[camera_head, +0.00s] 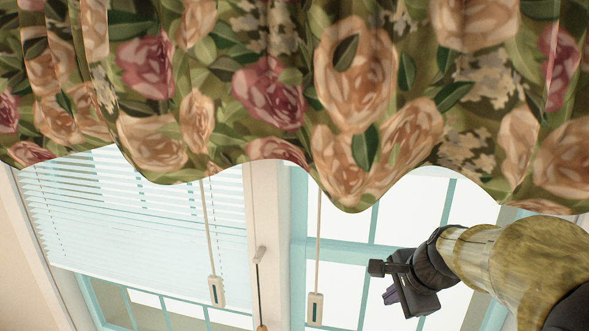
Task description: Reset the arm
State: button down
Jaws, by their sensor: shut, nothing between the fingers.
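My gripper (382,283) shows in the head view at the lower right, at the end of my arm, which comes in from the right edge. It is dark and points left, in front of the right window pane. Its fingers are shut with nothing seen between them. It appears apart from the window and the blind cords, though the depth is hard to judge.
A floral curtain valance (270,90) fills the upper part of the view. Two blind cords hang with pulls, one left (216,291) and one nearer my gripper (315,309).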

jog(key=s+a+f+n+g+h+b, duration=0.1)
jog(key=s+a+f+n, duration=0.1)
jog(key=s+f+n, duration=0.3)
jog(key=s+a+f+n+g+h+b, duration=0.1)
jog(key=s+f+n, duration=0.4)
jog(key=f+n, duration=0.6)
jog(key=shift+a+f+g+b, duration=0.55)
jog(key=shift+a+b, duration=0.2)
jog(key=shift+a, duration=0.45)
jog(key=shift+d, duration=0.1)
